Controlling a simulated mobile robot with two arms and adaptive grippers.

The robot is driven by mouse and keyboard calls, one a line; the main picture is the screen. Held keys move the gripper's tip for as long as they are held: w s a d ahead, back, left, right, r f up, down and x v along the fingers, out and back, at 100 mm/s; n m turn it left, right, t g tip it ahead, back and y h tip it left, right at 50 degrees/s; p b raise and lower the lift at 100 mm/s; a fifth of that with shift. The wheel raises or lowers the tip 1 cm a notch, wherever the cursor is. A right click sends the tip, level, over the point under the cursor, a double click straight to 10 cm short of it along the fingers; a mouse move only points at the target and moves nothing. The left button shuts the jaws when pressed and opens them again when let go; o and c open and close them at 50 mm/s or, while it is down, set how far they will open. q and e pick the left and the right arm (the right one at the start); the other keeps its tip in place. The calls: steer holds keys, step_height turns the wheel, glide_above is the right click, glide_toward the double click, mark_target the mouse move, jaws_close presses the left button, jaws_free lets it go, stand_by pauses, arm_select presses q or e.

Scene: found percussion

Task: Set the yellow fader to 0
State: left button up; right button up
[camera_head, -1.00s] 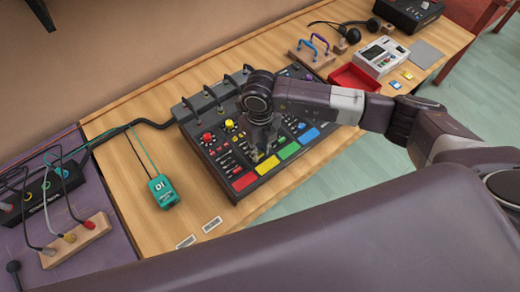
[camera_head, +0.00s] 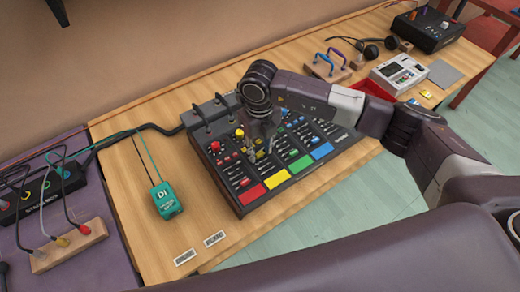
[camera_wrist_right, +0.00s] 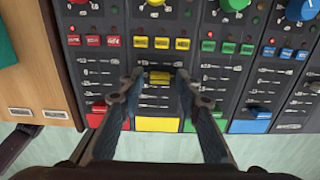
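The black mixer (camera_head: 214,169) lies on the wooden table with coloured channels. The yellow fader (camera_wrist_right: 159,77) sits near the upper end of its scale in the right wrist view, between the yellow buttons (camera_wrist_right: 163,43) and the yellow pad (camera_wrist_right: 158,124). My right gripper (camera_wrist_right: 160,76) is open, with one fingertip on each side of the yellow fader. Whether the fingers touch it or are just above it, I cannot tell. In the head view my right gripper (camera_head: 256,150) hides this fader. My left gripper is not in view.
Red (camera_wrist_right: 97,114), green (camera_wrist_right: 205,119) and blue (camera_wrist_right: 258,112) faders stand in neighbouring channels. Cables rise from the mixer's back edge. A teal DI box (camera_head: 166,200) lies to its left, and a red tray (camera_head: 374,90) to its right.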

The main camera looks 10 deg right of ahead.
mark_target(260, 154)
step_height(260, 154, up, 12)
stand_by(0.7)
stand_by(0.4)
